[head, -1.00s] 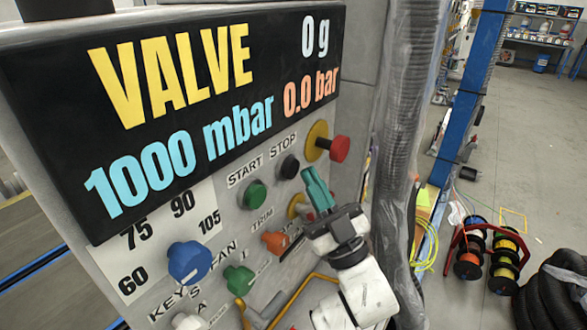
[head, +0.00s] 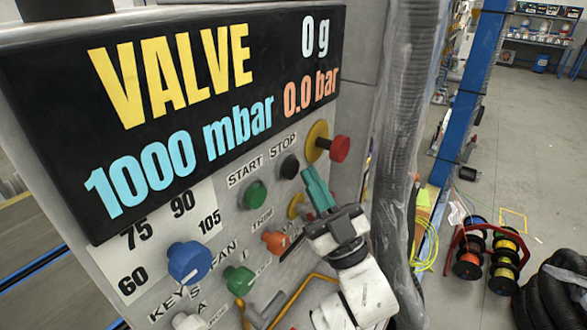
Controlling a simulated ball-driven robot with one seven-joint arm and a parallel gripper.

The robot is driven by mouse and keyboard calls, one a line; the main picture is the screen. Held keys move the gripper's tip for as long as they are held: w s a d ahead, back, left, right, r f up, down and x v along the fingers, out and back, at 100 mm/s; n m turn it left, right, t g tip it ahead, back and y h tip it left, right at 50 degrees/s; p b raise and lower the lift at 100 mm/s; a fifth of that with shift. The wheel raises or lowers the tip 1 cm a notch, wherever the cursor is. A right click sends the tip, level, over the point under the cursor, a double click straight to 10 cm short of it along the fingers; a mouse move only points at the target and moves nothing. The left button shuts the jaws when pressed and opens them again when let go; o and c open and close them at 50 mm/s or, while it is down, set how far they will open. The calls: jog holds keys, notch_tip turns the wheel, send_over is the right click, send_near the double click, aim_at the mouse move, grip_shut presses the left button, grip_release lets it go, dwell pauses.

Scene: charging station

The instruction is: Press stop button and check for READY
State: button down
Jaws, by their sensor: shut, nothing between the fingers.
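The black stop button (head: 289,167) sits on the grey panel under the label STOP. The green start button (head: 255,194) is to its left. The display (head: 170,110) above reads VALVE in yellow, 0 g, 1000 mbar and 0.0 bar; the word READY does not show on it. My gripper (head: 309,172), with teal fingers, is shut and empty. Its fingertips are close to the right of the stop button in the picture. I cannot tell how far they stand off the panel, but the button's face is in plain view and not covered.
A red mushroom button (head: 339,148) on a yellow base juts out right of the stop button. A blue knob (head: 189,262), an orange knob (head: 275,242) and a green knob (head: 239,280) sit lower. A wrapped hose (head: 408,130) hangs at the panel's right.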

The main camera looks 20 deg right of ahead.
jog(key=shift+w+a, duration=0.1)
jog(key=shift+w, duration=0.05)
jog(key=shift+w+a+b, duration=0.15)
jog(key=shift+w+b, duration=0.05)
jog(key=shift+b, duration=0.1)
jog(key=shift+w+a+b, duration=0.25)
jog(key=shift+w+b, duration=0.1)
dwell(1.0)
jog(key=shift+s+d, duration=0.1)
dwell(0.3)
jog(key=shift+s+d+p, duration=0.4)
jog(key=shift+s+p, duration=0.05)
jog(key=shift+s, duration=0.2)
jog(key=s+d+p, duration=0.1)
jog(key=s, duration=0.1)
jog(key=s+d+p, duration=0.1)
jog(key=s+d, duration=0.1)
dwell(0.4)
dwell(0.7)
